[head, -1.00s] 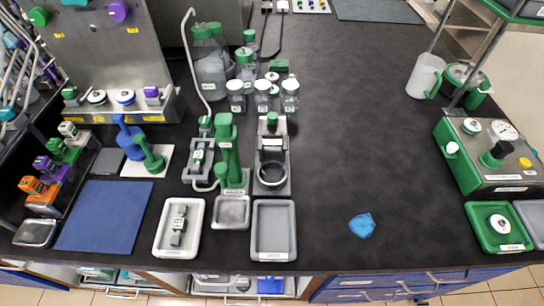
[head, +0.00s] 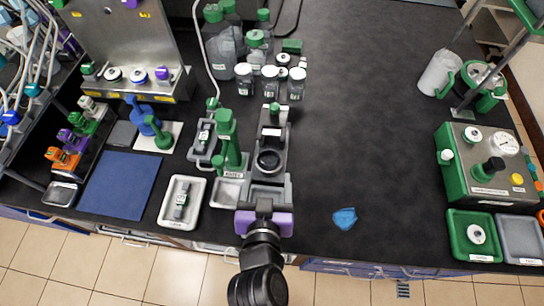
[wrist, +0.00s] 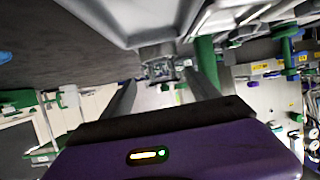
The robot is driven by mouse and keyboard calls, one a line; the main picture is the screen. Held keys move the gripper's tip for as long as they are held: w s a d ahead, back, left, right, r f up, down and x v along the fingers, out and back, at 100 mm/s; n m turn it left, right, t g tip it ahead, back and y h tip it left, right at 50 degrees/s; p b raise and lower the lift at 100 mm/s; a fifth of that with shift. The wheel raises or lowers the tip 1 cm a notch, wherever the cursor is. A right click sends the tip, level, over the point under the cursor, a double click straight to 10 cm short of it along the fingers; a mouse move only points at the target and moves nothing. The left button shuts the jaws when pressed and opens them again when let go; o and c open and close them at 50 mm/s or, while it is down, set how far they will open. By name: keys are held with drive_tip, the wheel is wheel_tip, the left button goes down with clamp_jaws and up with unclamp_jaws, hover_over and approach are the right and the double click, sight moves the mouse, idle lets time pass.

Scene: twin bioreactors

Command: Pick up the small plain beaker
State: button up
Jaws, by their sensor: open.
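I cannot single out the small plain beaker with certainty. A grey stand (head: 273,132) at the bench front holds a round, dark-rimmed vessel or ring (head: 268,161); its contents are too small to tell. My gripper (head: 265,203), with a purple body, is in front of this stand, over the grey tray at the bench edge, and hides most of that tray. In the wrist view my gripper (wrist: 162,78) has its two dark fingers apart. A small clear or metallic shape (wrist: 160,68) shows beyond and between the fingertips, not clearly gripped.
A green stand (head: 228,140) is close left of the grey stand. White-lidded jars (head: 270,82) stand behind. A white tray (head: 166,213) and blue mat (head: 121,184) lie left. A blue scrap (head: 345,218) lies right; the bench around it is mostly clear.

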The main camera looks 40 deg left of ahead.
sight(267, 163)
drive_tip(key=shift+w+a, duration=0.2)
drive_tip(key=shift+a, duration=0.25)
drive_tip(key=p+x, duration=0.1)
drive_tip(key=x, duration=0.1)
drive_tip(key=r+p+x, duration=0.1)
drive_tip(key=x, duration=0.2)
drive_tip(key=shift+w+a+f, duration=0.15)
drive_tip(key=shift+w+a, duration=0.05)
drive_tip(key=shift+w, duration=0.25)
drive_tip(key=shift+w+a+f, duration=0.35)
drive_tip(key=shift+w, duration=0.2)
drive_tip(key=c, duration=1.4)
clamp_jaws()
drive_tip(key=shift+r, duration=0.15)
